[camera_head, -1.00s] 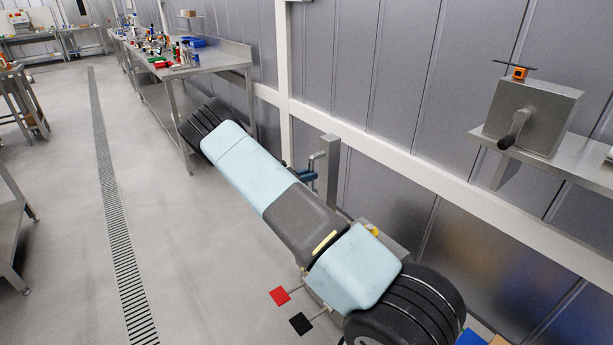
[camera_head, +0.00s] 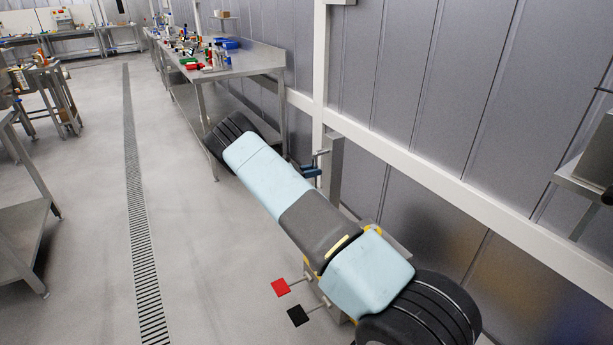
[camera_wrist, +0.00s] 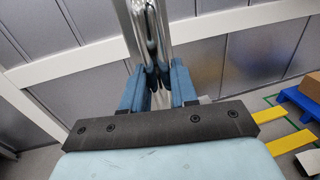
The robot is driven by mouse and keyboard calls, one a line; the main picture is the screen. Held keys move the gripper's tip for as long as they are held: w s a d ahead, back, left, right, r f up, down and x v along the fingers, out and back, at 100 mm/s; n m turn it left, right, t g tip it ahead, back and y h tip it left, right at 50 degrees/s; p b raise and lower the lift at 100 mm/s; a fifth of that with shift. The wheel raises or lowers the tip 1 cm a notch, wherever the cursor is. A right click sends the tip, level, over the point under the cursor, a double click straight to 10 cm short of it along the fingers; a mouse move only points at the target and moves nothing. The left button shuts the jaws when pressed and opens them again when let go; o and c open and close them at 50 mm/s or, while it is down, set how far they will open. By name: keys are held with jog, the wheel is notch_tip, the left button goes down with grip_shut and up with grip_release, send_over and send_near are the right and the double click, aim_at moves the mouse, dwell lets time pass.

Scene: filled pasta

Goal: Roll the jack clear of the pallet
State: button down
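In the wrist view the blue fingers of my gripper (camera_wrist: 160,92) stand on both sides of a shiny metal handle (camera_wrist: 157,38) and appear shut on it. In the head view the gripper (camera_head: 311,168) is small and partly hidden, beside a grey upright post (camera_head: 334,172). The jack's two yellow forks (camera_wrist: 288,139) show at the right of the wrist view. The blue pallet (camera_wrist: 288,97) lies just beyond their tips, with a cardboard box (camera_wrist: 311,84) on it. A narrow strip of floor seems to show between fork tips and pallet. Much of the jack's body is hidden by my arm.
The panelled wall with a white rail (camera_head: 420,178) runs close along my right. A steel bench (camera_head: 238,63) with small items stands ahead by the wall. A steel table (camera_head: 25,225) stands at left. Open floor (camera_head: 200,260) with a drain grate (camera_head: 142,235) lies between.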

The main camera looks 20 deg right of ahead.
jog(key=shift+w+d, duration=0.6)
jog(key=shift+w, duration=0.05)
jog(key=c, duration=1.3)
grip_release()
jog(key=shift+a, duration=0.1)
jog(key=o, duration=0.3)
jog(key=shift+a, duration=0.2)
jog(key=a, duration=1.3)
jog(key=shift+s+a, duration=0.25)
jog(key=shift+a, duration=0.15)
